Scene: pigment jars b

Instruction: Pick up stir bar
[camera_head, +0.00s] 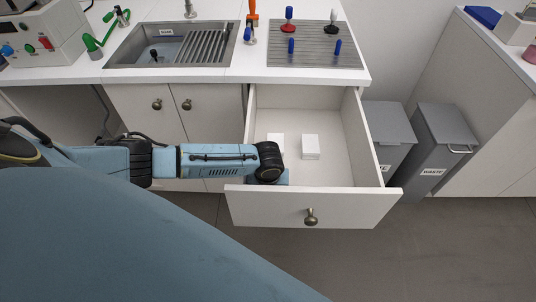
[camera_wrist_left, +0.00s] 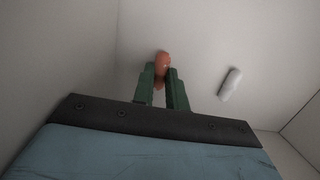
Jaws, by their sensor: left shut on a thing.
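In the left wrist view, my left gripper (camera_wrist_left: 161,75) has its green fingers shut on a small orange-brown rounded piece (camera_wrist_left: 162,60). Its upper end sticks out past the fingertips; whether it is the stir bar I cannot tell for certain. A white elongated piece (camera_wrist_left: 230,84) lies apart to the right of the fingers on the pale surface. In the head view, my left arm reaches into the open drawer (camera_head: 265,206) at its left front corner. The fingers and the held piece are hidden there. My right gripper is not in view.
Two white blocks (camera_head: 310,146) lie in the drawer, whose walls stand close around my left wrist. Above are a sink (camera_head: 127,57) and a ridged mat (camera_head: 345,60) with red, black and blue items. Grey bins (camera_head: 443,135) stand right of the drawer.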

